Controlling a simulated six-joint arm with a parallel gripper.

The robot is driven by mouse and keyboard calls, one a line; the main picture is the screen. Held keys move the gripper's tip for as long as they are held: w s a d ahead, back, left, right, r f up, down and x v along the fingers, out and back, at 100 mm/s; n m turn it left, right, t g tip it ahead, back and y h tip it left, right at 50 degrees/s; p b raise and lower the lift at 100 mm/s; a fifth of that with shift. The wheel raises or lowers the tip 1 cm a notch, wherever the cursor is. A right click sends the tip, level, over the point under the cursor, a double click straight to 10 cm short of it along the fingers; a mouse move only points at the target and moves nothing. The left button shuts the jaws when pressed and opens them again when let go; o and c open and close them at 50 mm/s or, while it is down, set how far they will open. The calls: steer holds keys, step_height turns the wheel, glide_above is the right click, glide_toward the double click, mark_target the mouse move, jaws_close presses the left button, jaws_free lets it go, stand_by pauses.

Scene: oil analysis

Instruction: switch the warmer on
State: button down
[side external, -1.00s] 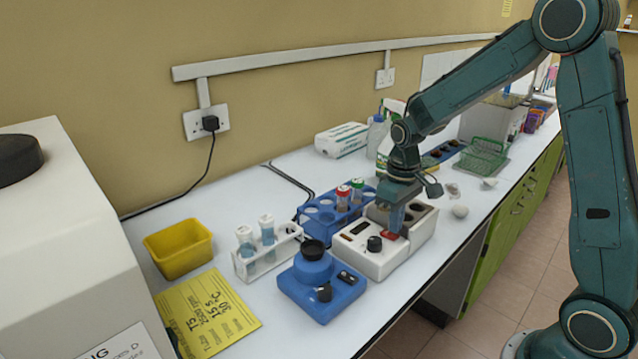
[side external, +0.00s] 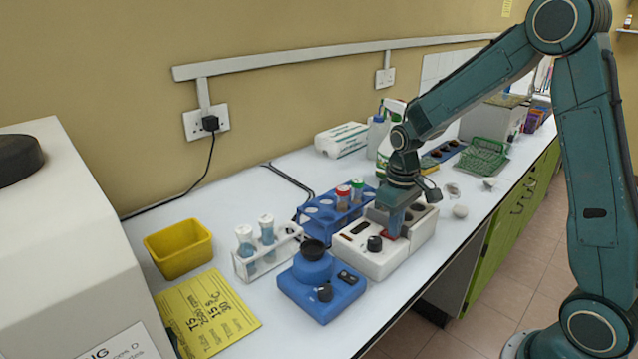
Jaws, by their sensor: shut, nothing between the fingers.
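The warmer (side external: 372,262) is a white box with a black knob, a dark display, a red switch (side external: 392,238) and round wells on top. It stands on the white bench beside the blue tube rack. My gripper (side external: 390,230) is shut and empty, pointing down over the warmer at the red switch. Its fingertips are at or just above the switch; I cannot tell whether they touch it. The gripper partly hides the switch and some wells, so the switch's position is not clear.
A blue mixer (side external: 322,290) stands close in front of the warmer. A blue rack (side external: 318,212) with capped tubes is behind it, and a white rack (side external: 268,262) with two tubes is at left. A yellow tray (side external: 178,250) and yellow card (side external: 208,312) lie further left.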

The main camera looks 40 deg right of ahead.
steer(key=shift+f, duration=0.25)
steer(key=shift+r, duration=0.1)
stand_by(0.3)
steer(key=shift+r, duration=3.35)
steer(key=shift+r, duration=0.1)
steer(key=s+a+r+t, duration=0.2)
steer(key=s+a+r, duration=0.2)
steer(key=s, duration=0.6)
steer(key=s+a+r+t, duration=0.3)
steer(key=s+r, duration=0.3)
steer(key=s, duration=0.4)
steer(key=shift+a+r+t, duration=0.3)
steer(key=shift+a+r, duration=0.05)
steer(key=shift+a, duration=0.35)
